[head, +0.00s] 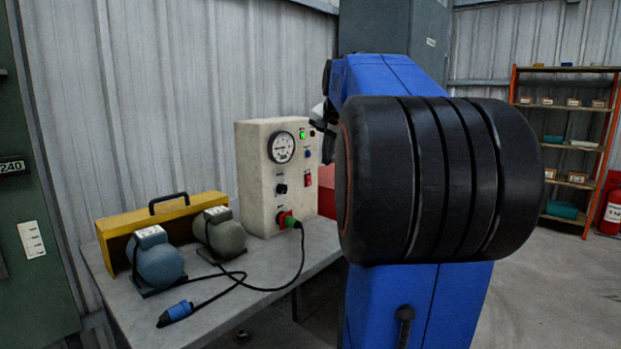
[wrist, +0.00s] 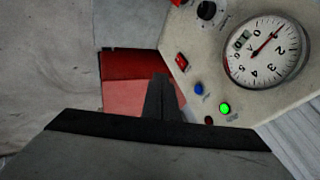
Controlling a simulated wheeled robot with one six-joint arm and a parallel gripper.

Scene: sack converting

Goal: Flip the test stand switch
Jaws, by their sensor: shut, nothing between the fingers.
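The test stand (head: 254,160) is a cream box with a round gauge (head: 281,147) on its front panel. My gripper is shut and empty. In the head view, my arm hides most of the gripper beside the panel's upper right. I cannot tell the switch's position.
A blue motor (head: 155,261), a grey-green motor (head: 225,234) and a yellow toolbox (head: 112,231) stand on the grey bench (head: 262,270). A red box (wrist: 125,92) lies beyond my fingers.

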